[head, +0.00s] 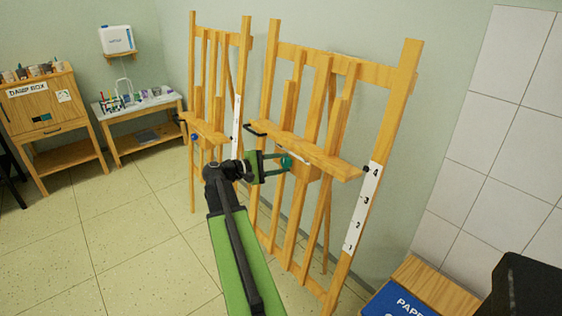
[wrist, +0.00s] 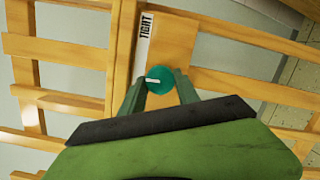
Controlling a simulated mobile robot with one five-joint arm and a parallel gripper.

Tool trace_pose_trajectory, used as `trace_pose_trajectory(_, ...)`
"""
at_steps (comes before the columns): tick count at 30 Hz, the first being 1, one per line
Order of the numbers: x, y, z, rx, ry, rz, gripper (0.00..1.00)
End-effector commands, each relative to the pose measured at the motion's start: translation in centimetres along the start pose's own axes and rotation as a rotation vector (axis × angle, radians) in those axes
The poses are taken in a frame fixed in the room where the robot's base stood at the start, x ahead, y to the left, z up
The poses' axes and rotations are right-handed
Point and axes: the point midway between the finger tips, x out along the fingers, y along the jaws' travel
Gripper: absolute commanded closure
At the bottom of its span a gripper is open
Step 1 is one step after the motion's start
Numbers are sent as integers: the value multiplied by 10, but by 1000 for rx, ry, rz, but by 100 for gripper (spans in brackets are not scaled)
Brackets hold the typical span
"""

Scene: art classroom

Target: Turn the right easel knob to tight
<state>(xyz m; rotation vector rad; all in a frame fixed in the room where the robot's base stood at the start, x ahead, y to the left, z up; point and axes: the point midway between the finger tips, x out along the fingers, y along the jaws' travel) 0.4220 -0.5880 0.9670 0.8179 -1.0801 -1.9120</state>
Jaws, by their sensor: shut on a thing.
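The right easel (head: 394,100) is a tall wooden frame with a shelf (head: 300,148) and a numbered white strip. Its knob (head: 286,161) is teal and sits below the shelf. In the wrist view the round knob (wrist: 161,84) bears a white pointer mark aimed left. A white label reading TIGHT (wrist: 145,28) is on the wooden block above the knob and to its left. My gripper (head: 276,163) reaches the knob from the left in the head view. In the wrist view its two fingers (wrist: 160,92) are shut on the knob, one on each side.
A second easel (head: 194,70) with a blue knob (head: 195,137) stands behind to the left. A damp box cabinet (head: 38,105) and a small table (head: 140,106) are at far left. A wooden box with a blue paper sign (head: 398,302) is at lower right. Floor at left is clear.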

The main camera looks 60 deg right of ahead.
Motion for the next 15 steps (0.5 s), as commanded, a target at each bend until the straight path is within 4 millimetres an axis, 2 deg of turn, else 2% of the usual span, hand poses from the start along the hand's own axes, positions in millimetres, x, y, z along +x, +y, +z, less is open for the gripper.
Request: trace_pose_trajectory(15,0,5,3,478,30,-88,100)
